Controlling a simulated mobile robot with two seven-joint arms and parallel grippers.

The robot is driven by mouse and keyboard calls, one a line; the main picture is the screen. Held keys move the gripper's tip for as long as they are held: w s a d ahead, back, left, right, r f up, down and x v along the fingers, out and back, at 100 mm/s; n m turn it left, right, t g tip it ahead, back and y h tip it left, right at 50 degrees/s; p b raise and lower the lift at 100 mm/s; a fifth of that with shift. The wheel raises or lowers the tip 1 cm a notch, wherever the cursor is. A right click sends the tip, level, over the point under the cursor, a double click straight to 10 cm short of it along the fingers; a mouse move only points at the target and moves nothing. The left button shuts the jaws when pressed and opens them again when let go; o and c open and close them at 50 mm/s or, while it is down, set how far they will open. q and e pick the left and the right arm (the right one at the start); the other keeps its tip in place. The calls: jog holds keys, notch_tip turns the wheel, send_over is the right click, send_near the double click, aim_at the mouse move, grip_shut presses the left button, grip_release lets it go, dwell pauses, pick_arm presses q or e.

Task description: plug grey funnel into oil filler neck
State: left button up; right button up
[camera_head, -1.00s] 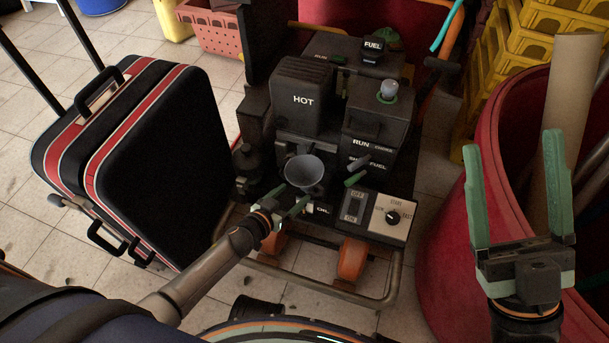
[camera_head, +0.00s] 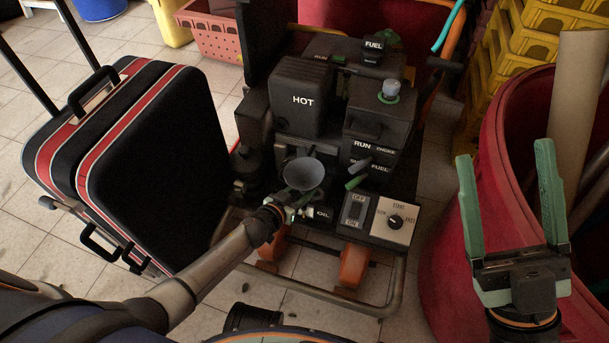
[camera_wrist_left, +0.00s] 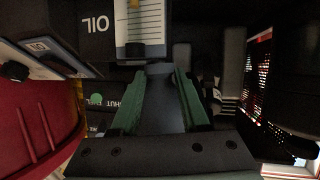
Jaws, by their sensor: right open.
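The grey funnel (camera_head: 303,174) is in front of the lower part of the dark engine unit, its wide mouth facing up. My left gripper (camera_head: 291,207) is shut on it below the cone. In the left wrist view, the funnel's dark grey body (camera_wrist_left: 160,105) lies between my left gripper's green fingers (camera_wrist_left: 160,98). The OIL label (camera_head: 322,213) is just right of the gripper and also shows in the left wrist view (camera_wrist_left: 96,24). I cannot make out the oil filler neck or whether the spout touches it. My right gripper (camera_head: 510,205) is open and empty at the right.
A control panel (camera_head: 380,219) with a dial is right of the funnel. A tubular frame (camera_head: 340,305) surrounds the engine's base. A black and red suitcase (camera_head: 150,165) stands left, a red bin (camera_head: 500,170) right, yellow crates (camera_head: 545,35) behind. Tiled floor shows between them.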

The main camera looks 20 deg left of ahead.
pick_arm(q)
grip_shut()
jog(key=shift+r, duration=0.1)
